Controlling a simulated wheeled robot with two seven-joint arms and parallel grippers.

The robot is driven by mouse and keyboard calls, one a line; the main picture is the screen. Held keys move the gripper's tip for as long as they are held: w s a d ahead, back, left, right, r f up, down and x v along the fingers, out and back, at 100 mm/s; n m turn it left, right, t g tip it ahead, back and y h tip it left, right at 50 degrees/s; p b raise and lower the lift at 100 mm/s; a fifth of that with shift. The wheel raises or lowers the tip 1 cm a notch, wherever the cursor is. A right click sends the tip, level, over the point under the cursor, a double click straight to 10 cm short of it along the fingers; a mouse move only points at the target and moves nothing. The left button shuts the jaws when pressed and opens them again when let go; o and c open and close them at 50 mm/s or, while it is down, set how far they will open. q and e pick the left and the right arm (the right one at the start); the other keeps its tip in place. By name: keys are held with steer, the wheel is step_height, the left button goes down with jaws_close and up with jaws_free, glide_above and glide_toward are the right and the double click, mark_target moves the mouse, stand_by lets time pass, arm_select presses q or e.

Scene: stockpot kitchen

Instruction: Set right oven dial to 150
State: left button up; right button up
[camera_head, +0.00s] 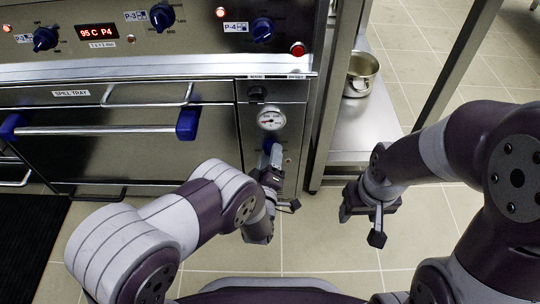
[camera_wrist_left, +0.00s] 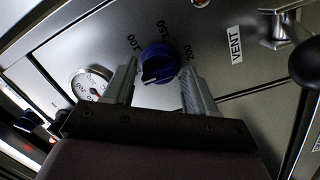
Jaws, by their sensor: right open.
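The right oven dial is a blue knob (camera_head: 268,144) on the narrow panel below the round gauge, partly hidden by my left gripper (camera_head: 272,158) in the head view. In the left wrist view the dial (camera_wrist_left: 160,63) shows with marks 100, 150 and 200 around it. Its exact setting is hard to read. My left gripper (camera_wrist_left: 158,76) is open, with one finger on each side of the dial and a visible gap to each. My right gripper (camera_head: 361,224) is open and empty, over the floor to the right of the oven.
The gauge (camera_head: 271,120) sits just above the dial. A VENT label (camera_wrist_left: 236,44) is beside it in the wrist view. A towel-bar handle (camera_head: 100,130) crosses the oven door at left. A metal pot (camera_head: 361,75) stands on a shelf at right. Tiled floor is clear in front.

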arm_select(q)
steer(key=c, duration=0.7)
